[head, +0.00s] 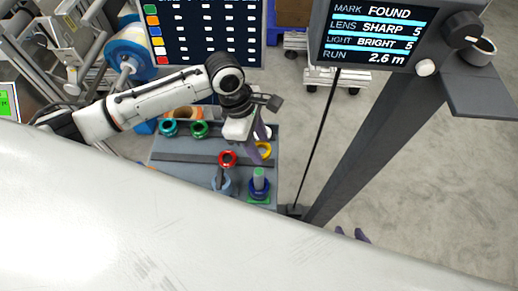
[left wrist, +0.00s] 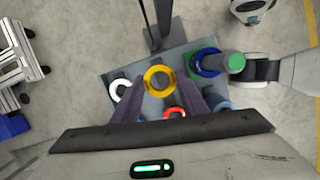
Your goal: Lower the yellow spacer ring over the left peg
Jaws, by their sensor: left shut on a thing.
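My left gripper (head: 262,146) is shut on the yellow spacer ring (head: 264,150), above the grey work board. In the left wrist view the yellow ring (left wrist: 160,79) sits at the fingertips, apart from the pegs. A dark grey peg (head: 219,178) with a light blue base (head: 222,187) stands left of a green peg (head: 259,177) that has a blue ring around it. A red ring (head: 227,159) is at or just behind the grey peg's top; I cannot tell which. The right gripper's purple fingertips (head: 351,233) are apart at the lower right, the rest hidden.
Teal (head: 168,127) and green (head: 199,129) rings lie at the board's back left, and a white ring (left wrist: 117,91) lies near the held ring. A black post (head: 370,145) with a screen (head: 378,36) rises right of the board. Open floor lies further right.

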